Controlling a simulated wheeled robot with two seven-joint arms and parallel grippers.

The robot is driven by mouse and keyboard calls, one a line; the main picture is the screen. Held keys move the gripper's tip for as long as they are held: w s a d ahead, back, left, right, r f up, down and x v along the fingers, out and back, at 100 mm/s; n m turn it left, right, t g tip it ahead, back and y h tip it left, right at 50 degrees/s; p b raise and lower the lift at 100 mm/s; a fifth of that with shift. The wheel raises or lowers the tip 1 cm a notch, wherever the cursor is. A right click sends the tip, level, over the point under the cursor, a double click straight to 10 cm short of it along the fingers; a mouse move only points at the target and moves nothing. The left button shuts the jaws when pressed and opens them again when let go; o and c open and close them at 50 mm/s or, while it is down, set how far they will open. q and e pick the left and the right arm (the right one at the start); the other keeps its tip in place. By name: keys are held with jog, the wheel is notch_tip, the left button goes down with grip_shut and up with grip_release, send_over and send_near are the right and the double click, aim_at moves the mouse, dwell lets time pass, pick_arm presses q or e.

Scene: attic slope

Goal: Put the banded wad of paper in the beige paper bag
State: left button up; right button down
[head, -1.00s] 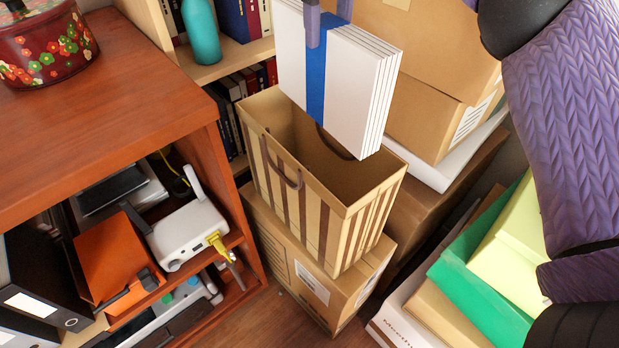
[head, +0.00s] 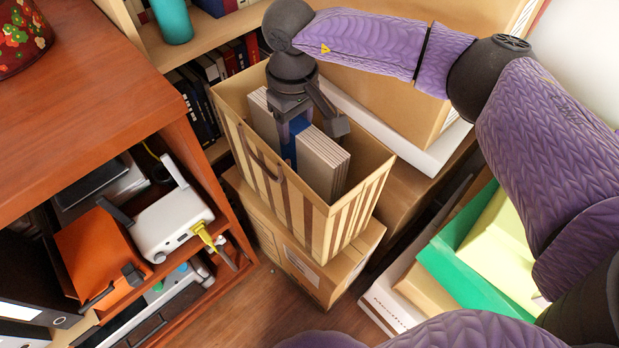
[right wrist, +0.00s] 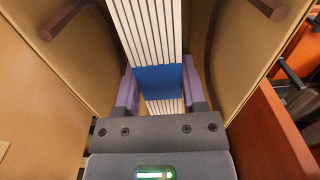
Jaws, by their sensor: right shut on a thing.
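The beige paper bag (head: 338,213) has brown stripes and stands open at the top on a cardboard box. The banded wad of paper (head: 323,160) is white with a blue band and is inside the bag, its top below the rim. My right gripper (head: 293,135) reaches down into the bag's mouth and is shut on the wad at the band. In the right wrist view the wad (right wrist: 150,30) stands between the two purple fingers (right wrist: 160,90), with bag walls on both sides. The wad's lower end is hidden, so I cannot tell whether it touches the bottom. My left gripper is not in view.
The cardboard box (head: 308,262) under the bag stands on the wooden floor. A wooden cabinet (head: 110,85) with a white router (head: 172,222) is close on the left. A bookshelf (head: 190,48) and stacked boxes (head: 395,60) stand behind. Green and yellow boxes (head: 490,245) lie at right.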

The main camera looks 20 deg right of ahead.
aim_at(297, 163)
notch_tip(297, 163, down, 10)
jog(key=b, duration=0.5)
jog(key=shift+s+a+f, duration=0.1)
jog(key=shift+f, duration=0.1)
jog(key=shift+r, duration=0.2)
jog(key=shift+f, duration=0.15)
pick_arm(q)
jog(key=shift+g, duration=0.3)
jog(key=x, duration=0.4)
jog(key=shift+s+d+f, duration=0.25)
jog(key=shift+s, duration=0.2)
pick_arm(e)
jog(key=shift+c, duration=0.8)
grip_release()
pick_arm(q)
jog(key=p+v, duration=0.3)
jog(key=p, duration=0.1)
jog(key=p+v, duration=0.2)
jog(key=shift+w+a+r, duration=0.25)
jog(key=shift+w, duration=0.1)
pick_arm(e)
notch_tip(297, 163, up, 12)
jog(key=shift+r, duration=0.15)
jog(key=shift+r, duration=0.1)
